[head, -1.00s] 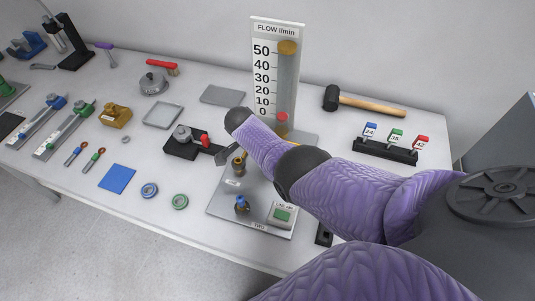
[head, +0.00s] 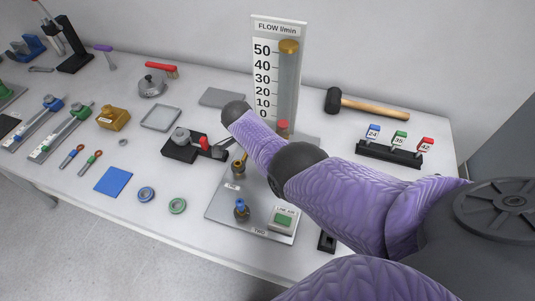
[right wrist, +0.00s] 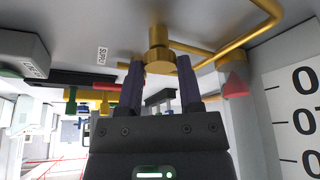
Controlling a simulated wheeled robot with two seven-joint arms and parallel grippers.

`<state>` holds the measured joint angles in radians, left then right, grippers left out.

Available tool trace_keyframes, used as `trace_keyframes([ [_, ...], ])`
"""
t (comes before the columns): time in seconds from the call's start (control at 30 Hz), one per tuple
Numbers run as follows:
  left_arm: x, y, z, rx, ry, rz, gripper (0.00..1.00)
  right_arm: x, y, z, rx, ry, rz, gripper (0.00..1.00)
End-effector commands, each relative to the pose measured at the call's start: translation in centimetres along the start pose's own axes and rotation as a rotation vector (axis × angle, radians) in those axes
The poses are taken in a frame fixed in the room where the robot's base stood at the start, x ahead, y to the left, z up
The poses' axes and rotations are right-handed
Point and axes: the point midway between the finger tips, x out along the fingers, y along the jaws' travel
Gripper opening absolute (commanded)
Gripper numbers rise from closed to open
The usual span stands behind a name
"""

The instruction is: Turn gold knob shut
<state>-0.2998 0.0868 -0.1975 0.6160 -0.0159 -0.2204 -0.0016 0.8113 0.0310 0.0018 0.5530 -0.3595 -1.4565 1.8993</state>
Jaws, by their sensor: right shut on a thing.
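In the right wrist view a gold knob (right wrist: 159,59) sits between the two fingers of my right gripper (right wrist: 160,70). The gripper is shut on it, with a finger on each side. Gold pipes run from the knob's fitting. In the head view my right arm reaches over the grey valve plate (head: 216,202) and hides most of the hand. A gold-brown fitting (head: 238,170) shows on the plate beside the arm. The tall flow gauge (head: 263,60) stands behind, its red float (head: 283,125) low in the tube, below the 0 mark. My left gripper is not in view.
A blue-topped valve (head: 241,209) and a small box with a green screen (head: 283,219) stand on the plate's front part.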

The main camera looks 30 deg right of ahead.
Motion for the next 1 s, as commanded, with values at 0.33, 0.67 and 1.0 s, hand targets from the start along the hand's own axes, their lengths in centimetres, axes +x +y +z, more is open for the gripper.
trace_keyframes([
  [0.33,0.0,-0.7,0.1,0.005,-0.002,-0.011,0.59,-0.1,-0.1,-0.1,0.001,0.001,-0.002,0.81],
  [0.67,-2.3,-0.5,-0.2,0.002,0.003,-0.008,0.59,-4.0,-0.1,-0.2,0.000,-0.001,-0.005,0.81],
  [1.0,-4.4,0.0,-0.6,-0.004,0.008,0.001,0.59,-9.9,-0.1,-0.1,0.001,0.000,-0.003,0.81],
])
